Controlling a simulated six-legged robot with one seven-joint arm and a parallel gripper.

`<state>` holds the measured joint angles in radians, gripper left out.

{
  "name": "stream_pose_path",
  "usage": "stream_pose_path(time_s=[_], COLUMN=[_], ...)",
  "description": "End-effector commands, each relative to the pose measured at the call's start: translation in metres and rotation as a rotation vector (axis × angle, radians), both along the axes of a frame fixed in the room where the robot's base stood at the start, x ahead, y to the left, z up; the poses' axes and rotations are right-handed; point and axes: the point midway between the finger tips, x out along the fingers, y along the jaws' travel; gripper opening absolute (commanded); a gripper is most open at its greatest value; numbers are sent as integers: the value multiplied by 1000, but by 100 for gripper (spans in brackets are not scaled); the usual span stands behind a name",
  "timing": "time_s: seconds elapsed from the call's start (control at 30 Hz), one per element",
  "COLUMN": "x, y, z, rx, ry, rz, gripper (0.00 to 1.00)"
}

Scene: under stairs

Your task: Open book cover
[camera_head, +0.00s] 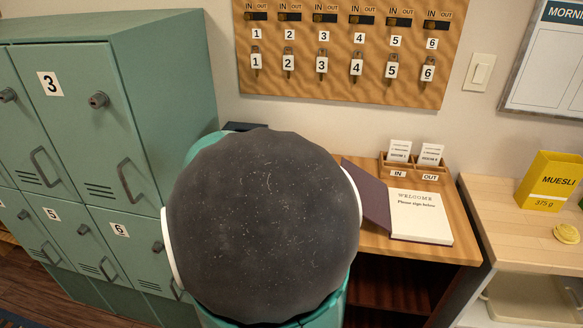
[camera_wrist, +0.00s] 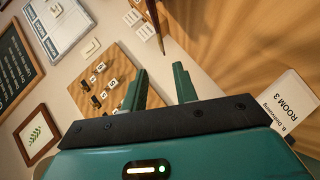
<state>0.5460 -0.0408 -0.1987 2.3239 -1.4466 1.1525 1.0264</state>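The book's white page (camera_head: 420,216) reads "WELCOME Please sign below" and faces up on the wooden desk. Its dark purple cover (camera_head: 370,198) is open and swung to the left of the page; it seems raised, with its lower left hidden behind my arm. My gripper (camera_wrist: 159,86) shows in the wrist view with its two green fingers apart and nothing visible between them. The gripper is hidden in the head view by the big dark round part of my arm, so its distance to the cover cannot be told. The book is not recognisable in the wrist view.
A wooden IN/OUT card holder (camera_head: 412,168) stands behind the book. Green lockers (camera_head: 90,110) are at left. A key board (camera_head: 345,50) hangs on the wall. A lighter counter (camera_head: 520,235) with a yellow muesli box (camera_head: 550,181) is at right. A ROOM 3 card (camera_wrist: 290,103) shows near the gripper.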

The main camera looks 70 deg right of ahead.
Motion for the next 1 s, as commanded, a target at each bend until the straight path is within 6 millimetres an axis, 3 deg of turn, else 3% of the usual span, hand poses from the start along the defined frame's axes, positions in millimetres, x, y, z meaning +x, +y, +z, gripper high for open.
stream_pose_path(time_s=[0.27, 0.7, 1.0], x=[-17, -56, -65], y=[-24, -94, -115], z=[-9, -40, -49], rx=[-6, -3, -3], ry=[5, 5, 3], rz=[-2, -5, 0], gripper=[29, 29, 29])
